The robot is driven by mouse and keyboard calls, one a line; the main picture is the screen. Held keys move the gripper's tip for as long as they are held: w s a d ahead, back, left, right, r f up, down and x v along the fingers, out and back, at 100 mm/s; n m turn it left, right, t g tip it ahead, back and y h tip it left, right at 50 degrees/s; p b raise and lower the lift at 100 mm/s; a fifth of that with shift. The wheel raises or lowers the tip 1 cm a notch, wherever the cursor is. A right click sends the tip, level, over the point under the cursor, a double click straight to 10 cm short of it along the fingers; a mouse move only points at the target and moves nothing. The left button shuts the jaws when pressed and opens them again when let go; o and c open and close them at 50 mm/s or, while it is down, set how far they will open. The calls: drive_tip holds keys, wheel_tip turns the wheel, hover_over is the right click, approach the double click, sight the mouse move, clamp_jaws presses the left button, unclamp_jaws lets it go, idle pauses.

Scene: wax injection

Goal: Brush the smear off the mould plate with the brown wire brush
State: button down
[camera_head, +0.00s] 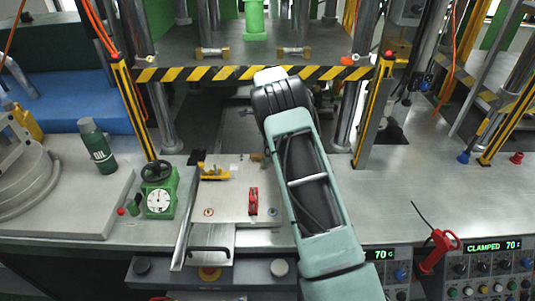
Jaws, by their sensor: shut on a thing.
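My arm reaches up from the lower right to the press opening, and its far end covers part of the space under the striped bar. My gripper is hidden behind that arm. I cannot make out the brown wire brush. A pale flat plate (231,196) lies on the bench left of my arm, with a yellow clamp (214,172) and a red clamp (253,201) on it; I take it to be the mould plate, but cannot be certain. No smear can be told on its visible part. My arm hides the area to its right.
A green gauge box (159,198) with a black handwheel and a green oil bottle (96,144) stand at left. A yellow-black striped bar (210,74) crosses above the opening. A red-handled tool (436,252) is by the control panel (490,262). The right bench (440,190) is mostly clear.

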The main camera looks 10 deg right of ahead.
drive_tip(key=shift+r, duration=0.1)
drive_tip(key=shift+r+p, duration=1.65)
drive_tip(key=shift+r, duration=1.25)
drive_tip(key=shift+r+p, duration=0.9)
drive_tip(key=shift+r, duration=0.6)
drive_tip(key=shift+s, duration=0.1)
